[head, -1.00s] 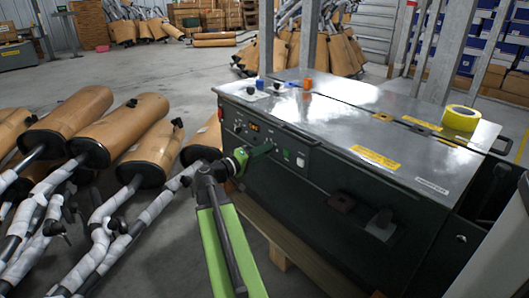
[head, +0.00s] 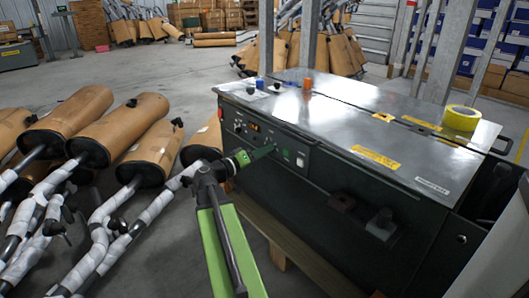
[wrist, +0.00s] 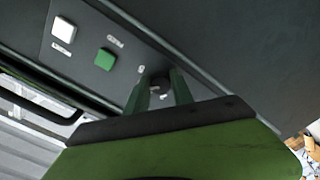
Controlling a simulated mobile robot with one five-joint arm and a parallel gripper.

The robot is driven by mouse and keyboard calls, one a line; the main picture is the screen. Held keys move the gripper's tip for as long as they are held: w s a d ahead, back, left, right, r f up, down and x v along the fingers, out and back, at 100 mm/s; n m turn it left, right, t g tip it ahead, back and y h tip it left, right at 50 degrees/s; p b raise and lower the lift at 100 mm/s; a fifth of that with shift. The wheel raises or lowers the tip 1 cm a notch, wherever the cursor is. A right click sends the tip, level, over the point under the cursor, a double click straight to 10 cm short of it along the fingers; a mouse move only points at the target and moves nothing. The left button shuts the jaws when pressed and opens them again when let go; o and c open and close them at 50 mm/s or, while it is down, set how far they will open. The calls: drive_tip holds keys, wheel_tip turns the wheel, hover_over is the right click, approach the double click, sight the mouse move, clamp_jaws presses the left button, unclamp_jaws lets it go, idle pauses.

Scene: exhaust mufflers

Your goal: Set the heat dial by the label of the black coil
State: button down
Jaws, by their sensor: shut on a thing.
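The dark strapping machine (head: 330,165) has a front panel with a small lit orange display (head: 254,127). My gripper (head: 270,149) is at this panel, right of and below the display. In the wrist view, its green fingers (wrist: 159,88) are shut on a small dark round knob (wrist: 159,84), seemingly the heat dial. The fingers hide most of the knob, and its pointer and scale cannot be read. A small black coil (head: 275,89) stands on the machine's top at the back left. I cannot make out writing on its label.
A green button (wrist: 104,59) and a white switch (wrist: 63,30) sit beside the dial. Wrapped mufflers (head: 118,130) crowd the floor at left.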

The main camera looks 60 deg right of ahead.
drive_tip(key=shift+s, duration=0.1)
drive_tip(key=c, duration=1.1)
unclamp_jaws()
drive_tip(key=v, duration=1.7)
drive_tip(key=shift+a, duration=0.2)
